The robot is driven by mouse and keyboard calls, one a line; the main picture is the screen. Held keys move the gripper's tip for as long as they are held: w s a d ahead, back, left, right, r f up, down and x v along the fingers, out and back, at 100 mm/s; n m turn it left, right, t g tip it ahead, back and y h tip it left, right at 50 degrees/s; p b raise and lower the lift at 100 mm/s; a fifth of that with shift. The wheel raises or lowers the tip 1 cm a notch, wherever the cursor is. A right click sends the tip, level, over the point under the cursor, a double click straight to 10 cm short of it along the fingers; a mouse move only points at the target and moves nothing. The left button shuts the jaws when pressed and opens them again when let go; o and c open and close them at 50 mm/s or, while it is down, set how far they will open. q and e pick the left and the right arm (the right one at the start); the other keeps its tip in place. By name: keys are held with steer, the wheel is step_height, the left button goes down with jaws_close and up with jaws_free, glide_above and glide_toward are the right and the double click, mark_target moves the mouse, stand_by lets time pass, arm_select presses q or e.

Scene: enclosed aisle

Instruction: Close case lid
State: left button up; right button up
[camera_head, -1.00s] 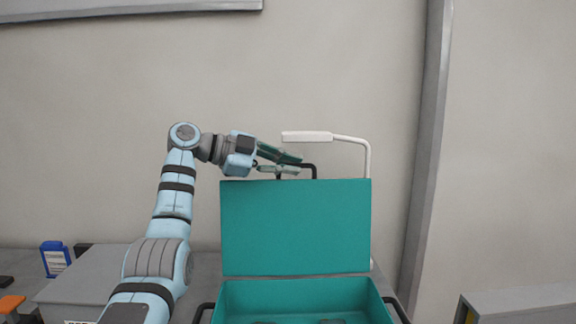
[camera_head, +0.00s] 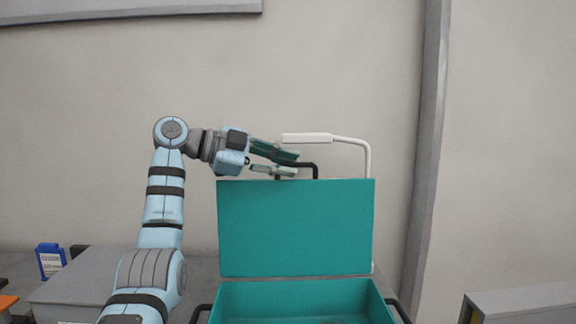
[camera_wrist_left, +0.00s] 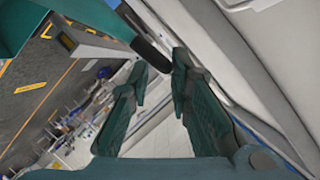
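The teal case (camera_head: 300,290) stands open, its lid (camera_head: 296,228) upright at the back. A black handle (camera_head: 314,166) rises above the lid's top edge. My left gripper (camera_head: 296,163) is at the lid's top edge, by the handle, with its two green fingers apart. In the left wrist view the open fingers (camera_wrist_left: 160,82) show with the dark handle (camera_wrist_left: 150,54) by their tips and a gap between them. Teal case surface (camera_wrist_left: 20,22) shows at the upper left. I cannot tell whether a finger touches the handle. My right gripper is not in view.
A white bar-shaped fixture (camera_head: 308,138) on a bent tube stands behind the lid. A grey box (camera_head: 75,287) and a blue item (camera_head: 50,260) are at the left. A grey box-like unit (camera_head: 525,302) is at the lower right. A plain wall closes off the back.

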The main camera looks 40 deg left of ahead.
arm_select(q)
steer(key=v, duration=1.1)
